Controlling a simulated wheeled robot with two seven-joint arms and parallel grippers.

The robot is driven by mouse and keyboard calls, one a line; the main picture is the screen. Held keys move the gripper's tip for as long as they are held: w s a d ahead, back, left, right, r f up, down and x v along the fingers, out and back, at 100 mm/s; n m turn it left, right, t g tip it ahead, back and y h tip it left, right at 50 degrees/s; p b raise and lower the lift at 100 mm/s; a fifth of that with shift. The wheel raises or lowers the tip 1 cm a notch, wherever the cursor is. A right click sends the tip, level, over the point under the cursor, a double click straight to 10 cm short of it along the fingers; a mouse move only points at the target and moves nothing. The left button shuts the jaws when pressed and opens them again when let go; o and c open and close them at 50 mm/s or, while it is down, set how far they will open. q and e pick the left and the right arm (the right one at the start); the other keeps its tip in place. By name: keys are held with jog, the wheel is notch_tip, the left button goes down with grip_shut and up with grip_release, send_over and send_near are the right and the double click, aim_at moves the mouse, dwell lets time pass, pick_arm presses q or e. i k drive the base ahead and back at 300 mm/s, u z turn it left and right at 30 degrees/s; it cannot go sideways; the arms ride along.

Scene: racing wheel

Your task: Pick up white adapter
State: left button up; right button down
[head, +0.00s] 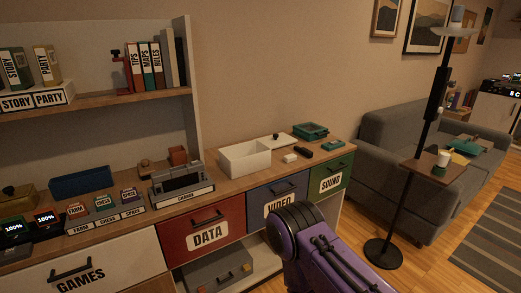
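A small white block (290,158), which looks like the white adapter, lies on the wooden top of the sideboard (225,207). It sits right of the open white box (245,160) and left of a small black item (303,149). A purple and black arm part of mine rises from the bottom of the head view, in front of the sideboard and well apart from the block. Neither gripper shows in this view.
A white lid (272,143) and a green tray (311,131) lie behind the block. A grey console (178,183) and labelled cartridges stand to the left. Drawers marked DATA, VIDEO and SOUND are below. A floor stand (408,190) and sofa (385,150) are right.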

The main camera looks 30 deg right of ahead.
aim_at(288, 158)
jog(key=z, duration=1.2)
